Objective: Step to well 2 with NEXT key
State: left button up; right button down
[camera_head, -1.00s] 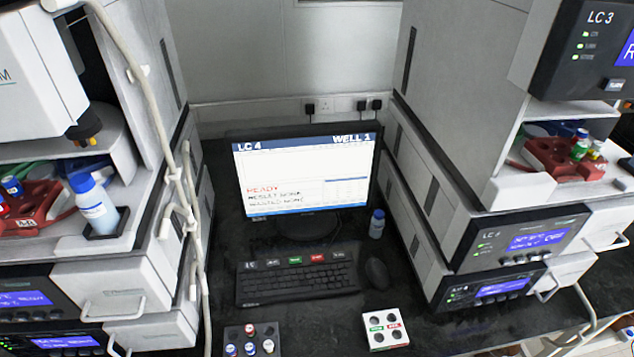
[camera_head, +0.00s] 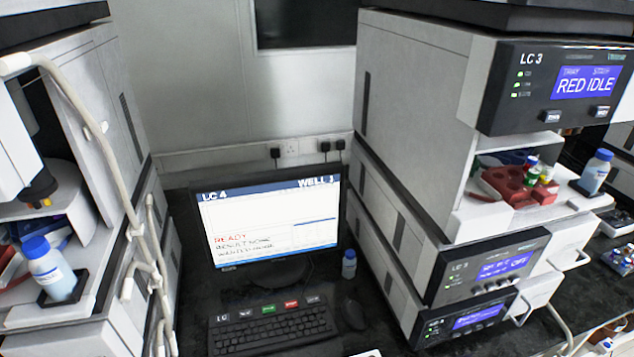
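The monitor (camera_head: 268,240) stands between the two column stacks. Its screen shows LC 4 at top left, red READY, and a well label at top right that looks like WELL 3, though the digit is small. The black keyboard (camera_head: 270,328) lies in front of it, its lower edge near the bottom of the view. Along its top row are a green key (camera_head: 266,308), a red key (camera_head: 291,304) and dark labelled keys, one on either side (camera_head: 313,299); I cannot read which is NEXT. Neither gripper is in view.
A mouse (camera_head: 353,314) lies right of the keyboard, and a small blue-capped bottle (camera_head: 349,264) stands behind it. The LC 3 stack (camera_head: 420,190) rises on the right, its display reading RED IDLE. Pale tubing (camera_head: 95,130) hangs along the left stack.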

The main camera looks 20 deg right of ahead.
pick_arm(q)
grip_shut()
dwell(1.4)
